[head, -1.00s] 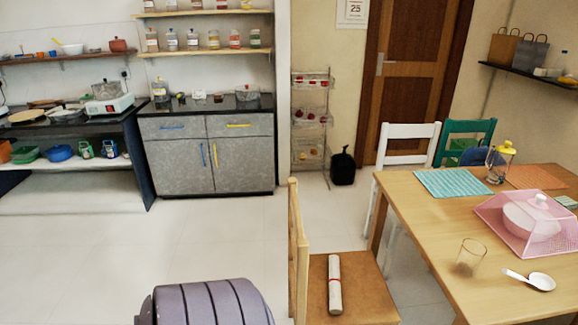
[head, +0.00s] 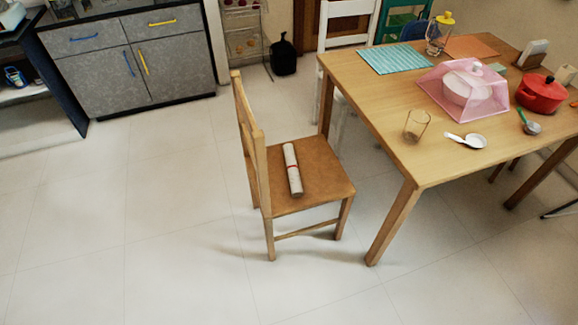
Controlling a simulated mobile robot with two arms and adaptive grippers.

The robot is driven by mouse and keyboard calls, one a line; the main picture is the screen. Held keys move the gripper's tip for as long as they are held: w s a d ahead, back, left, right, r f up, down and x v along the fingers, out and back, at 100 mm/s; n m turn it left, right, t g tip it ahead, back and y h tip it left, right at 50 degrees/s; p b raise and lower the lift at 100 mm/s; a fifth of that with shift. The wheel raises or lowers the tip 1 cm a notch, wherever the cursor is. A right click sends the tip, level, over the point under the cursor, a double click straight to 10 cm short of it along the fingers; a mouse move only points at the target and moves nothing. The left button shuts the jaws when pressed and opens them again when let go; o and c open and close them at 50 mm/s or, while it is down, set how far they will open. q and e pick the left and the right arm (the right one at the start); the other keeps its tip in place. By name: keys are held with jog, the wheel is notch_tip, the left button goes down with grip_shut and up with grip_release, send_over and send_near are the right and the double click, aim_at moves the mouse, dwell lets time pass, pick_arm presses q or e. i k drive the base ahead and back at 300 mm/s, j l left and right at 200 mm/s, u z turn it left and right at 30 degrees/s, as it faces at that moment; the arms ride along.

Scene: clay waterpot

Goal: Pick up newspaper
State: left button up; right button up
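The newspaper (head: 292,169) is a whitish roll with a red band around its middle. It lies on the brown seat of a wooden chair (head: 312,172), near the backrest side. The whole chair shows, with its backrest on the left and its seat facing the table. Neither of my grippers shows in the head view.
A wooden table (head: 400,140) stands right of the chair, holding a glass (head: 416,125), a white spoon (head: 466,140), a pink food cover (head: 462,88) and a red pot (head: 541,93). A grey cabinet (head: 130,55) is at back left. The floor left and in front of the chair is clear.

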aim_at(294, 176)
jog(key=j+z, duration=0.15)
jog(key=z, duration=5.2)
jog(key=u, duration=5.3)
jog(key=i+j+z, duration=0.1)
jog(key=j, duration=0.2)
jog(key=i+j+z, duration=0.1)
jog(key=j, duration=0.25)
jog(key=i+j+z, duration=0.1)
jog(key=j, duration=0.25)
jog(key=i+j+z, duration=0.1)
jog(key=j, duration=0.25)
jog(key=i, duration=0.1)
